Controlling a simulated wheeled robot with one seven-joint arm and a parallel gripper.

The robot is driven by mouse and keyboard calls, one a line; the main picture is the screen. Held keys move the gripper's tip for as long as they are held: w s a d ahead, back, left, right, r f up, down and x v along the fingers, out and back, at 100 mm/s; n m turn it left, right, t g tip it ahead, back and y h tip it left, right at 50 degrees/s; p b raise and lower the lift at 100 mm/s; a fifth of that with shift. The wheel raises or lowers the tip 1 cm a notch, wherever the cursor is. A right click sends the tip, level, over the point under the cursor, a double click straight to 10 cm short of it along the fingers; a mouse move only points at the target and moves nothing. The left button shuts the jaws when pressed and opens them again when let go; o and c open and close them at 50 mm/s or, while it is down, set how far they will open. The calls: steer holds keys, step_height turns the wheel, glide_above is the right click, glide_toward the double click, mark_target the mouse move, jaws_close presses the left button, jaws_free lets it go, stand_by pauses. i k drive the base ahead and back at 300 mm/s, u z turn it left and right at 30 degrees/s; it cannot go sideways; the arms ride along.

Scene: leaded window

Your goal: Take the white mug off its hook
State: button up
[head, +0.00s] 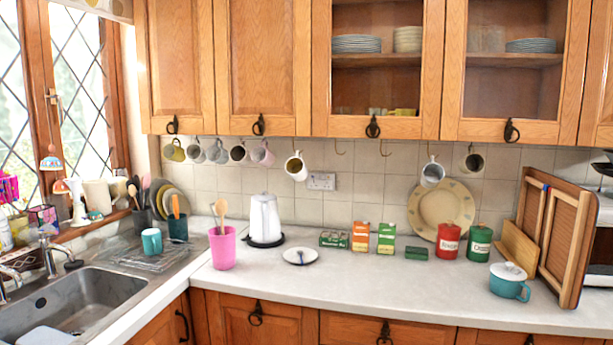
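A white mug (296,167) hangs from a hook under the wall cupboards, near the middle of the picture. It is tilted, and its opening faces partly outward. Its hook (295,146) shows just above it. Several other mugs hang on the same row, among them a pink mug (263,153) to its left, a pale blue-white mug (432,173) and a white mug with a dark inside (473,161) to its right. Empty hooks show between the white mug and the pale blue-white one. My gripper is not in view.
The counter (350,285) below has a clear front strip. A white kettle (264,220), a pink utensil pot (222,248) and a small saucer (300,257) stand below the mugs. Wooden cupboards (265,65) close off the space above. A teal lidded pot (509,283) stands at right.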

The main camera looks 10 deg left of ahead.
mark_target(294, 166)
steer(key=z, duration=0.05)
steer(key=k, duration=0.45)
steer(key=u, duration=1.25)
steer(key=i, duration=2.15)
steer(key=z, duration=1.05)
steer(key=i, duration=0.65)
steer(key=z, duration=0.65)
